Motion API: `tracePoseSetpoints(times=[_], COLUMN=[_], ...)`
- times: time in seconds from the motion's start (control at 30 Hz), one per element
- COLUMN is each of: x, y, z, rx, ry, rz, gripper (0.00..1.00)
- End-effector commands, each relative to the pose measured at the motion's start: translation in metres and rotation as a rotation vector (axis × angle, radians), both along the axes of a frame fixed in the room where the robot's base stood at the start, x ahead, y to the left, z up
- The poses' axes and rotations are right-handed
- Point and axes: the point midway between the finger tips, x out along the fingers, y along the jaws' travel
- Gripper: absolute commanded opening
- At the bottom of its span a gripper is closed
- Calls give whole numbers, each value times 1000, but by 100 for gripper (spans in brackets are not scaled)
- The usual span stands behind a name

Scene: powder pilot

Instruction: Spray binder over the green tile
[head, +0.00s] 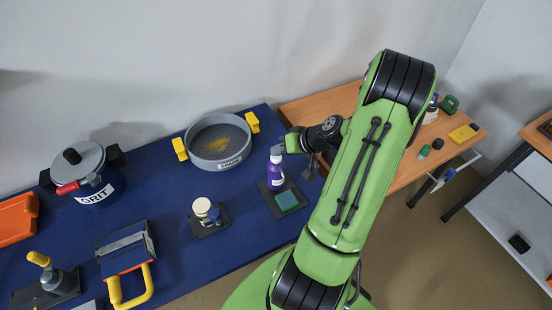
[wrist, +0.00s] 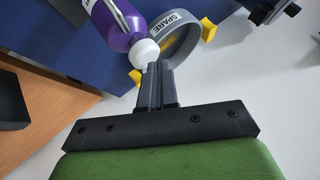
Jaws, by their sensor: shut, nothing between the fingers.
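A purple spray bottle with a white label (head: 276,172) stands on a dark pad (head: 268,202) on the blue table. The green tile (head: 287,200) lies on the same pad, just in front of the bottle. In the wrist view the purple bottle (wrist: 112,28) shows large at the upper left, with a white round part close to my fingertips. My gripper (wrist: 158,68) is shut and empty beside the bottle; I cannot tell whether it touches it. In the head view my fingertips are hard to make out near the bottle's top. The tile is not visible in the wrist view.
A grey round pan marked SPARE (head: 219,143) stands behind the bottle. A small stand with a cream-topped item (head: 204,209) is to its left. A GRIT pot (head: 92,178) and a yellow-handled tool (head: 127,262) are further left. A wooden table (head: 330,100) adjoins at right.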

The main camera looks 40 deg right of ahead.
Motion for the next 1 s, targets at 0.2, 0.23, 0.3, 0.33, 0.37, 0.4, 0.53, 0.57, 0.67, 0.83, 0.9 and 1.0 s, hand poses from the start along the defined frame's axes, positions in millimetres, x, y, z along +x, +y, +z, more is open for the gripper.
tracePoseSetpoints(times=[0.2,0.23,0.3,0.33,0.37,0.4,0.53,0.57,0.67,0.83,0.9,1.0], x=[0,0,0,0,0,0,0,0,0,0,0,0], y=[0,0,0,0,0,0,0,0,0,0,0,0], z=[-4,-4,-5,-4,-4,-4,1,4,11,20,19,18], rx=[0,0,1,1,1,1,0,0,0,0,0,0], ry=[1,1,1,1,1,1,2,2,1,1,1,1], rz=[1,1,0,0,0,0,1,1,0,0,0,1], gripper=[0,0,0,0,0,0,0,0,0,0,0,0])
